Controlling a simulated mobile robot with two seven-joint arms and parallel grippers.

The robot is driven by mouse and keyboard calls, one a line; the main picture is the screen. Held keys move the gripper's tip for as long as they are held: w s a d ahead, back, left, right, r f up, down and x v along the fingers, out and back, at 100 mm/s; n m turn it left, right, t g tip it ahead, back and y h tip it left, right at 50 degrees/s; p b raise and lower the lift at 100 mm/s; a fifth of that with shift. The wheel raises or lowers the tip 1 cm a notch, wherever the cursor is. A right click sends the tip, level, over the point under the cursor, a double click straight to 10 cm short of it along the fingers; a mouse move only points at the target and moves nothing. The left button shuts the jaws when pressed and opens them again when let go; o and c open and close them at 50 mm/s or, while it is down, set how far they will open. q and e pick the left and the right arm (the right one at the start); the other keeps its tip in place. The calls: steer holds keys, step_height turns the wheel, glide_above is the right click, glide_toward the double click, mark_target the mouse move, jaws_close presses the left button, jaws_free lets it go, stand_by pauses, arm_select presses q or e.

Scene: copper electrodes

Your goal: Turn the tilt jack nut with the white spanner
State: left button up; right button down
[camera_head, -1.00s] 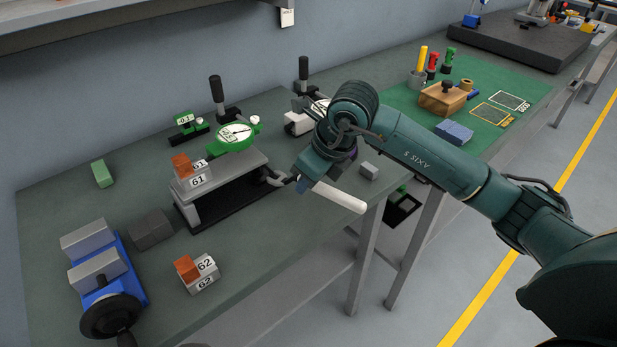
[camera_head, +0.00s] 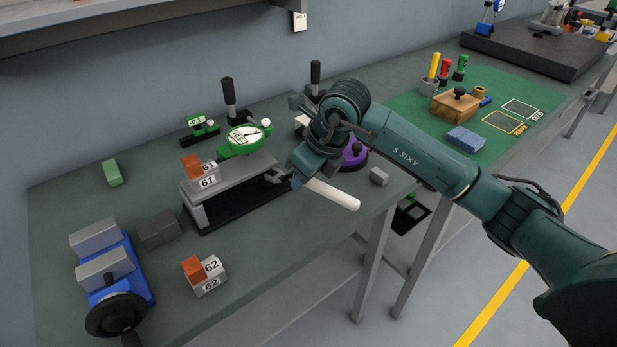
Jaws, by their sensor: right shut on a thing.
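The white spanner (camera_head: 332,194) is held in my right gripper (camera_head: 297,181), its pale handle pointing toward the bench's front edge. Its grey jaw end (camera_head: 276,176) is at the right end of the tilt fixture, a grey plate (camera_head: 232,178) over a black base (camera_head: 240,206). The tilt jack nut is not clearly visible there, and I cannot tell whether the spanner is around it. Block 61 (camera_head: 207,182), with an orange piece on it, stands on the plate's left end. A green dial gauge (camera_head: 245,137) is behind the plate. My left gripper is not in view.
Block 62 (camera_head: 209,282) stands in front of the fixture. A blue vise (camera_head: 133,267) and a dark block (camera_head: 158,229) are at left. A purple round thing (camera_head: 354,155) and a small grey block (camera_head: 379,177) are right of my gripper. A green mat (camera_head: 480,125) lies farther right.

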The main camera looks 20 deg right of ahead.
steer(key=shift+w+a, duration=0.55)
steer(key=shift+w, duration=0.25)
steer(key=shift+w+d+f+n+g+y+b, duration=0.1)
steer(key=shift+w+d+n+g+y+b, duration=0.1)
steer(key=shift+w+d+n+b, duration=0.3)
steer(key=shift+w+d+n+g+y+b, duration=0.1)
steer(key=shift+w+d+n+y+b, duration=0.2)
steer(key=shift+n, duration=0.4)
steer(key=w+n, duration=0.1)
steer(key=n, duration=0.1)
steer(key=w+d+n+g+b, duration=0.1)
steer(key=n, duration=0.1)
steer(key=shift+w+d+y, duration=0.1)
steer(key=shift+d+y, duration=0.1)
steer(key=shift+y, duration=0.1)
steer(key=w+n, duration=0.1)
steer(key=w+n+g+b, duration=0.1)
steer(key=n, duration=0.1)
steer(key=shift+d+g, duration=0.25)
steer(key=shift+g, duration=0.05)
steer(key=w+n+g, duration=0.1)
steer(key=w+n, duration=0.2)
steer(key=n, duration=0.1)
steer(key=shift+g+b, duration=0.3)
steer(key=shift+b, duration=0.1)
steer(key=shift+w+d, duration=0.2)
steer(key=shift+d, duration=0.9)
steer(key=shift+w+d, duration=0.2)
steer(key=shift+d, duration=0.9)
